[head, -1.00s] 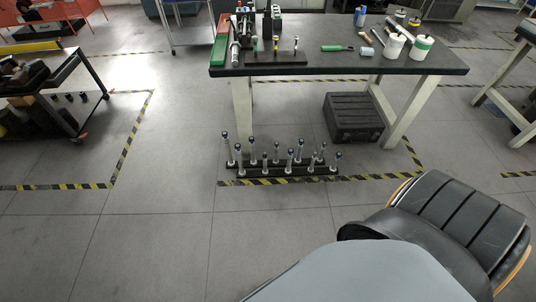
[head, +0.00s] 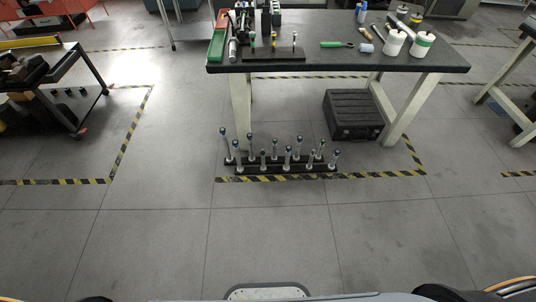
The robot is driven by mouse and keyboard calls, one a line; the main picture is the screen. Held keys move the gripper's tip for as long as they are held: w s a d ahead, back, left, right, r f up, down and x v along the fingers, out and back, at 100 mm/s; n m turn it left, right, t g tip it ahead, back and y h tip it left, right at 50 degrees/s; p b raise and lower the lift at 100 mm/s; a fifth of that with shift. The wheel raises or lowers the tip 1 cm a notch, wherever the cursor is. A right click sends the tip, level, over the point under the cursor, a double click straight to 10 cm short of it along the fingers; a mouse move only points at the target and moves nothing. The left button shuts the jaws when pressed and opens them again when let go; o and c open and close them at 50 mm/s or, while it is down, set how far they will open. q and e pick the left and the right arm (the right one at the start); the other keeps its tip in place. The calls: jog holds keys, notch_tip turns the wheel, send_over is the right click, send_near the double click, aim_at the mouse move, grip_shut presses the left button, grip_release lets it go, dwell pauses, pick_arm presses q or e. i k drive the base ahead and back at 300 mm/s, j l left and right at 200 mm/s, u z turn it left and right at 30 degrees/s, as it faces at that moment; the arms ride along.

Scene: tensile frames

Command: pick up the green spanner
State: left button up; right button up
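A small green tool (head: 331,44) with a dark head at its right end lies on the far workbench (head: 300,67). It looks like the green spanner, but it is too small to be sure. It lies near the middle of the bench top, well away from me across the floor. Neither of my grippers is in view. Only parts of my own body show along the bottom edge.
A black rack of upright rods (head: 277,168) stands on the floor before the bench. A black case (head: 353,114) sits underneath. White containers (head: 394,43) stand right of the green tool. A dark cart (head: 72,85) is at left. The near floor is clear.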

aim_at(330, 44)
jog(key=i, duration=1.45)
